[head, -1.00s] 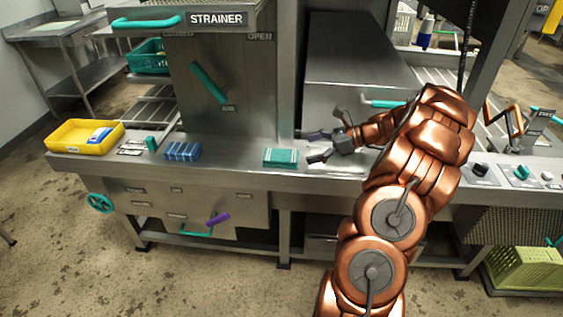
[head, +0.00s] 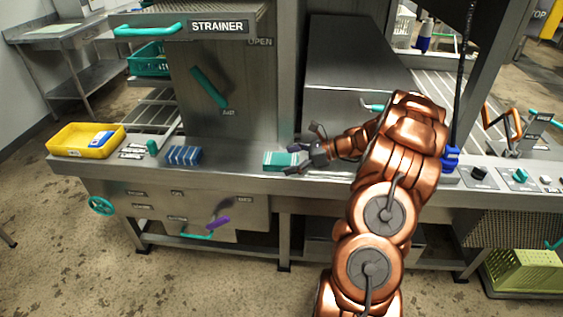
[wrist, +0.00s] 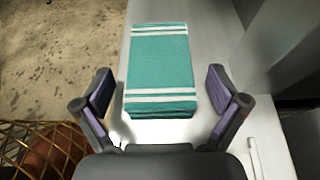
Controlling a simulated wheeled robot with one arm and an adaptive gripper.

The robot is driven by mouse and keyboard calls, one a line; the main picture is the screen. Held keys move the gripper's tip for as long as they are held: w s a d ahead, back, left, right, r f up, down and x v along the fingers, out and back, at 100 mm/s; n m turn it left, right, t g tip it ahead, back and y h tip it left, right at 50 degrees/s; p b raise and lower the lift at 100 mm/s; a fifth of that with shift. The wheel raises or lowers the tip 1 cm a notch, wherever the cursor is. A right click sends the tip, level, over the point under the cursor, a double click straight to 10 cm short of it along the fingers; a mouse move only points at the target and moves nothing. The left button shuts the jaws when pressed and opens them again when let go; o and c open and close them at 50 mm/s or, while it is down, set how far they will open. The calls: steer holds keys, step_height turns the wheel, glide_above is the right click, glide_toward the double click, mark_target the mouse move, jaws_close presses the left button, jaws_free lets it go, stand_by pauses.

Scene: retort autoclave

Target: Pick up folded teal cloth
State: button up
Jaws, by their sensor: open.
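The folded teal cloth (head: 280,161) with white stripes lies flat on the steel counter, and its right end is partly hidden by my gripper in the head view. In the wrist view the cloth (wrist: 160,72) is straight ahead, its near edge between the fingertips. My gripper (head: 292,162) is at the cloth's right end, pointing left. In the wrist view my gripper (wrist: 159,92) is open, with one finger on each side of the cloth and a gap to each.
A blue striped folded cloth (head: 184,155) and a yellow tray (head: 72,146) sit further left on the counter (head: 225,174). A steel panel with a teal handle (head: 208,87) rises behind. A blue item (head: 450,158) shows right of my arm.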

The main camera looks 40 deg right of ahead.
mark_target(291, 160)
steer(key=c, duration=1.1)
steer(key=shift+c, duration=0.2)
steer(key=shift+r, duration=0.6)
steer(key=shift+s+r+b, duration=0.2)
steer(key=shift+s+r, duration=0.05)
steer(key=shift+r, duration=0.35)
steer(key=shift+s+r+b, duration=0.2)
steer(key=shift+r, duration=0.4)
steer(key=s+r+b, duration=0.1)
steer(key=s, duration=1.4)
steer(key=shift+d+r+b, duration=0.2)
steer(key=shift+d+b, duration=0.15)
steer(key=shift+d, duration=0.1)
